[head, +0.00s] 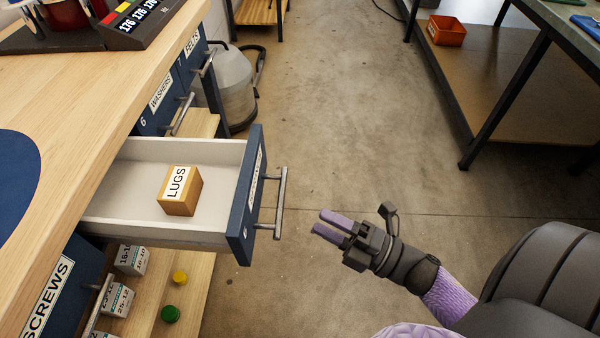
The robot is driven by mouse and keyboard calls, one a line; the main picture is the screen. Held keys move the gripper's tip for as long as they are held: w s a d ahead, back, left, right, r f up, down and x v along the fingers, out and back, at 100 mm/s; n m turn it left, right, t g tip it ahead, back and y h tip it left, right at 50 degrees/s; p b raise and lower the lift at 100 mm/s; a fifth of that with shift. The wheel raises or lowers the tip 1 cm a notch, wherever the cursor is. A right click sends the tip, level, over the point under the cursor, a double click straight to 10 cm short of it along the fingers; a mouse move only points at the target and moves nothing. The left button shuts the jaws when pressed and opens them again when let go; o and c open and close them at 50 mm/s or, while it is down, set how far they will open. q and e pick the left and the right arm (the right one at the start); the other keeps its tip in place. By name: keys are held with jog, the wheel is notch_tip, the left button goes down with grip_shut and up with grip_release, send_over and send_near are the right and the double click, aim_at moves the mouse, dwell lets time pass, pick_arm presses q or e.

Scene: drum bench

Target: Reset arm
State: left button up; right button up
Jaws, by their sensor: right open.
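My right gripper (333,224) is in the head view, to the right of an open drawer. It is open and empty, with its purple fingers pointing left toward the metal drawer handle (279,203), and a gap shows between them. My left gripper is not in view.
The open drawer (128,165) holds a wooden block labelled LUGS (180,191). The wooden bench top (95,100) is at left. Below the drawer, a shelf (190,292) holds small boxes and yellow and green pieces. A table (573,35) stands at right. The floor (340,110) between is clear.

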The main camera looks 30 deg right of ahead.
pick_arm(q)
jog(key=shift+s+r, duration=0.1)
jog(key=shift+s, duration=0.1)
pick_arm(e)
jog(key=shift+s+d+f, duration=0.1)
jog(key=shift+s+d, duration=0.15)
jog(key=shift+s, duration=0.2)
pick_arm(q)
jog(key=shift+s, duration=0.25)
